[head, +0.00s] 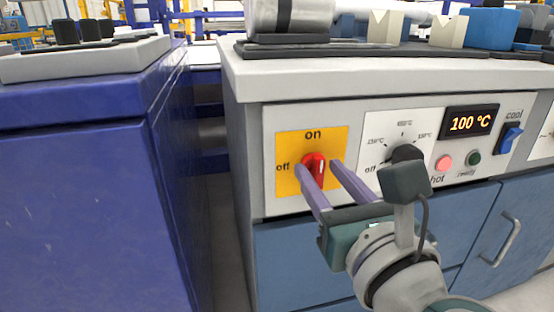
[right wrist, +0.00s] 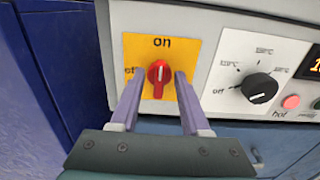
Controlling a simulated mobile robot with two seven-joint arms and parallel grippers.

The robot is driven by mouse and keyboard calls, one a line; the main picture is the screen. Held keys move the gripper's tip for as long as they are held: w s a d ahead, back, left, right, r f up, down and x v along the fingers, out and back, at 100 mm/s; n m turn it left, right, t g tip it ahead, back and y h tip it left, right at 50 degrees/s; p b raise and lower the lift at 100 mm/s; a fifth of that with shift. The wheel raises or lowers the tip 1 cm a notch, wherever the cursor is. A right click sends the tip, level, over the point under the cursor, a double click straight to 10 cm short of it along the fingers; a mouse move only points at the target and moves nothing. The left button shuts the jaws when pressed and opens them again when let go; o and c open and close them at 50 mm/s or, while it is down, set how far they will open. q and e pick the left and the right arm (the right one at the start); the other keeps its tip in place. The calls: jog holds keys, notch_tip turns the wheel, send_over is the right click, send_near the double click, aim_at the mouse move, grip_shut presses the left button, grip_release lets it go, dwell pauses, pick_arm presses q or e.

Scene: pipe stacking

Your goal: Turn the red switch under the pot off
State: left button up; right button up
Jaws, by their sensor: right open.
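The red switch (head: 315,168) sits on a yellow plate (head: 289,142) on the front panel of the grey cabinet. "On" is printed above it and "off" to its left. The switch stands about upright, with its white mark towards "on"; it also shows in the right wrist view (right wrist: 158,78). My right gripper (head: 318,170) is open, with one purple finger on each side of the switch. In the right wrist view the fingertips (right wrist: 159,78) flank the knob; I cannot tell whether they touch it. My left gripper is not in view.
A black dial (head: 407,153), a red "hot" button (head: 444,162), a green button (head: 473,158), a display reading 100 °C (head: 470,122) and a blue "cool" switch (head: 511,138) lie to the right. A metal cylinder (head: 320,15) lies on top. A blue cabinet (head: 75,200) stands left across a narrow gap.

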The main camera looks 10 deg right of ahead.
jog(key=shift+w, duration=0.2)
jog(key=shift+c, duration=0.2)
grip_shut()
